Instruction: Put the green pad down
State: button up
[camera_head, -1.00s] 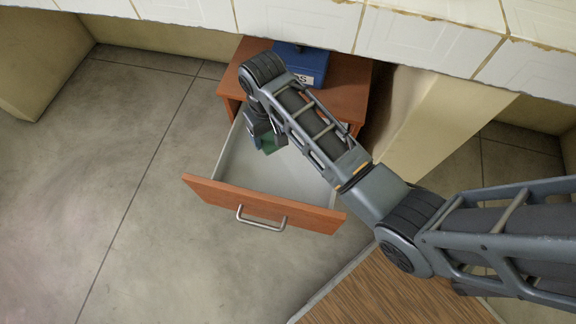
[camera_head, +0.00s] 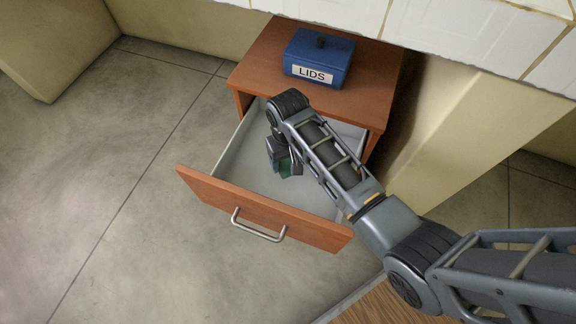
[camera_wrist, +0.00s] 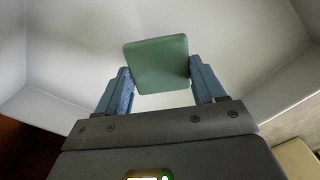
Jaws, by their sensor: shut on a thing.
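The green pad (camera_wrist: 157,62) is a small, rounded square block between the fingers of my gripper (camera_wrist: 160,88) in the wrist view. My gripper is shut on it. In the head view my gripper (camera_head: 284,168) points down inside the open drawer (camera_head: 245,205), and only a bit of the green pad (camera_head: 286,166) shows beside the fingers. The drawer has a pale grey inside and a wooden front. I cannot tell whether the pad touches the drawer floor.
The drawer's metal handle (camera_head: 258,226) faces the open floor (camera_head: 130,200). A blue box labelled LIDS (camera_head: 318,60) stands on the wooden cabinet top (camera_head: 262,68) behind the drawer. A white tiled counter (camera_head: 450,35) overhangs at the upper right.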

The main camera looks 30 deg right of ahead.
aim_at(288, 163)
jog(key=shift+f+b, duration=0.55)
jog(key=shift+f, duration=1)
jog(key=shift+f, duration=0.15)
jog(key=o, duration=0.9)
notch_tip(288, 163, up, 12)
jog(key=p, duration=0.4)
jog(key=shift+p, duration=0.3)
